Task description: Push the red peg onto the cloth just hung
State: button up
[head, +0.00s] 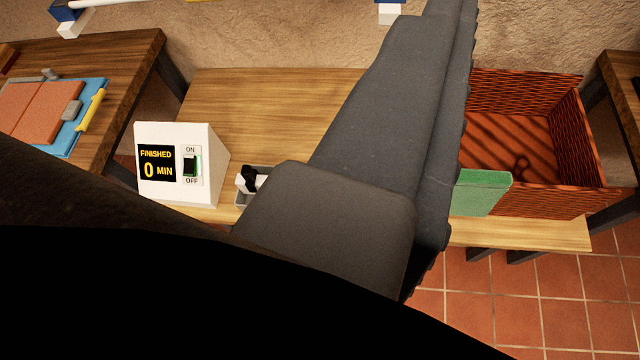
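I see no red peg and no cloth that I can make out as hung. A white rail (98,3) with blue and white end pieces runs along the wall at the top edge, mostly cut off. A green item (482,193) stands against the front of the wicker basket, partly behind my arm; I cannot tell if it is cloth. My gripper (440,25) is a large dark grey shape with a ribbed right edge, crossing the middle and running out of the top. Whether its fingers are apart, or hold anything, is hidden.
A wooden bench (265,100) carries a white timer box (212,150) reading "FINISHED 0 MIN", a small tray (240,199) with a black-and-white item, and a red-brown wicker basket (525,80). A left table (130,52) holds a blue board (72,140). Tiled floor (560,300) lies lower right.

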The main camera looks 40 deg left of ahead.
jog(key=w+a+f+n+g+b, duration=0.1)
jog(key=w+a+f, duration=0.4)
jog(key=f, duration=1.1)
jog(key=w+a+f+n+g+y+b, duration=0.1)
jog(key=w+a+f+g, duration=0.2)
jog(key=f, duration=1.4)
jog(key=w+a+f+n+g+y+b, duration=0.1)
jog(key=w+a+f, duration=0.7)
jog(key=f, duration=0.8)
jog(key=shift+w+a+f+g, duration=0.2)
jog(key=shift+a+g, duration=0.1)
jog(key=shift+a, duration=0.05)
jog(key=shift+w+a+f+g, duration=0.15)
jog(key=shift+a+g, duration=0.15)
jog(key=shift+a, duration=0.05)
jog(key=shift+s+a+f+b+x, duration=0.1)
jog(key=shift+b+x, duration=0.35)
jog(key=shift+x, duration=0.45)
jog(key=shift+s+a+f+b+x, duration=0.15)
jog(key=shift+b+x, duration=0.3)
jog(key=shift+x, duration=0.4)
jog(key=shift+s+b+x, duration=0.1)
jog(key=shift+b+x, duration=0.35)
jog(key=shift+x, duration=0.45)
jog(key=shift+r, duration=0.1)
grip_shut()
